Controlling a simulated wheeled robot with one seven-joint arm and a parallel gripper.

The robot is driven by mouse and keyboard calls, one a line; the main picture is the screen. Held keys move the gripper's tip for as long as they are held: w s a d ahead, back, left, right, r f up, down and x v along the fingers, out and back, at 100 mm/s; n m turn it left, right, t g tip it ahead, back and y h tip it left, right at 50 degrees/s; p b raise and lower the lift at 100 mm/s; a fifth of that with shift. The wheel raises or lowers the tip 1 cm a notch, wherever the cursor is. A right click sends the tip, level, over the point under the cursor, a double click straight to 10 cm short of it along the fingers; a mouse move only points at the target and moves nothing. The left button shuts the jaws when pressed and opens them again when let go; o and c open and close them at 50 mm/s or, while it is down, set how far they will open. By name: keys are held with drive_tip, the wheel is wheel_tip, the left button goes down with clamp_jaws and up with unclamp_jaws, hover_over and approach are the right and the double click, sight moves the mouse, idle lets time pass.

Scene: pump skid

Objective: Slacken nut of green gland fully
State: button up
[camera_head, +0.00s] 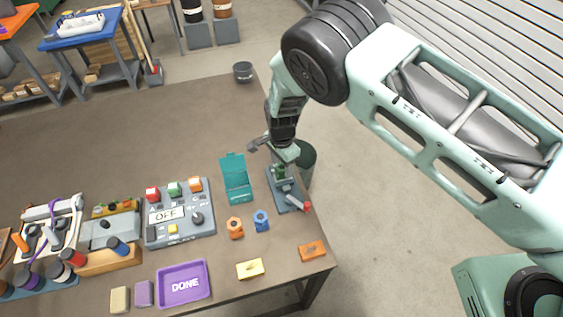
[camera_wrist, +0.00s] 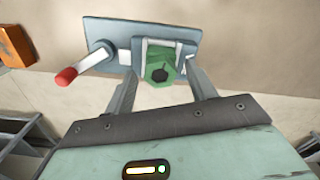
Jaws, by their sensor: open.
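The green gland nut (camera_wrist: 159,71) shows in the wrist view as a green hexagon with a dark centre, set in a grey fixture (camera_wrist: 121,30). A lever with a red tip (camera_wrist: 66,77) sticks out at the fixture's left. In the head view the fixture (camera_head: 283,190) stands near the table's right edge, its red-tipped lever (camera_head: 305,206) toward the front. My gripper (camera_wrist: 160,84) is open, with one finger on each side of the green nut. I cannot tell whether the fingers touch it. In the head view my gripper (camera_head: 274,150) comes down over the fixture and hides part of it.
A teal open-lidded box (camera_head: 236,180) stands just left of the fixture. An orange nut (camera_head: 235,228) and a blue nut (camera_head: 261,220) lie in front. An orange block (camera_head: 312,251) lies near the front right corner. A control panel (camera_head: 180,228) and a purple tray (camera_head: 184,284) are further left.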

drive_tip(key=c, duration=1)
